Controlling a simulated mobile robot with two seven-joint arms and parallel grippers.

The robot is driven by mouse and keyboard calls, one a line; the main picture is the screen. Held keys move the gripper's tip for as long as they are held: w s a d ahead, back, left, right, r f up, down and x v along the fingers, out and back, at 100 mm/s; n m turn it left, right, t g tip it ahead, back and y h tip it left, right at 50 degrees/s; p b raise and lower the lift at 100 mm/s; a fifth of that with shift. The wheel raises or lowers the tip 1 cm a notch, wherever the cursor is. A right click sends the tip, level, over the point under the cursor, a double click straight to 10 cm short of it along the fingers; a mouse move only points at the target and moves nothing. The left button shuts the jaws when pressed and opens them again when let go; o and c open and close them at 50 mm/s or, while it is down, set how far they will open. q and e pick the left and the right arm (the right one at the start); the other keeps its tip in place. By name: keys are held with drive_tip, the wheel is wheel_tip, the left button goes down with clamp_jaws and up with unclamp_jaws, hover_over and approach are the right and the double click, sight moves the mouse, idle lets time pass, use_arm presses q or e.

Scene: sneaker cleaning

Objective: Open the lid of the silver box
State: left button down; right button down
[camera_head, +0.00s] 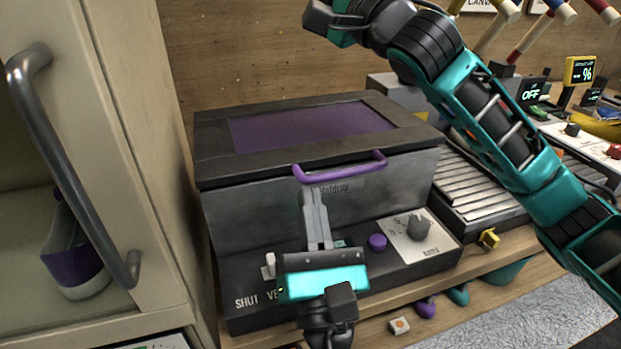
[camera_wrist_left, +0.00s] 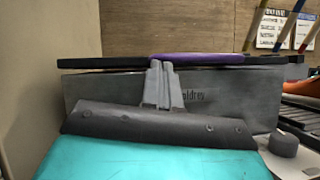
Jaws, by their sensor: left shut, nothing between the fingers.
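The silver box (camera_head: 270,210) has a grey metal front, a dark lid (camera_head: 214,145) with a purple panel, and a purple handle (camera_head: 340,171) on the lid's front edge. The lid lies nearly flat on the box. In the left wrist view a thin gap shows under the lid (camera_wrist_left: 105,62). My left gripper (camera_head: 308,190) is shut and empty, in front of the box with its fingertips just below the left end of the handle. In the left wrist view the fingertips (camera_wrist_left: 160,66) overlap the handle (camera_wrist_left: 200,58); I cannot tell whether they touch.
A control panel with a purple button (camera_head: 377,242) and a grey knob (camera_head: 418,225) is at the box's base. A cream cabinet (camera_head: 150,200) with a metal handle (camera_head: 70,165) stands close at left. My right arm crosses the upper right; a ribbed tray (camera_head: 475,185) lies beneath it.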

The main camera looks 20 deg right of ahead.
use_arm(q)
drive_tip(key=shift+r, duration=0.35)
use_arm(e)
drive_tip(key=c, duration=1.8)
unclamp_jaws()
drive_tip(key=o, duration=0.4)
drive_tip(key=shift+c, duration=0.2)
drive_tip(key=shift+s, duration=0.15)
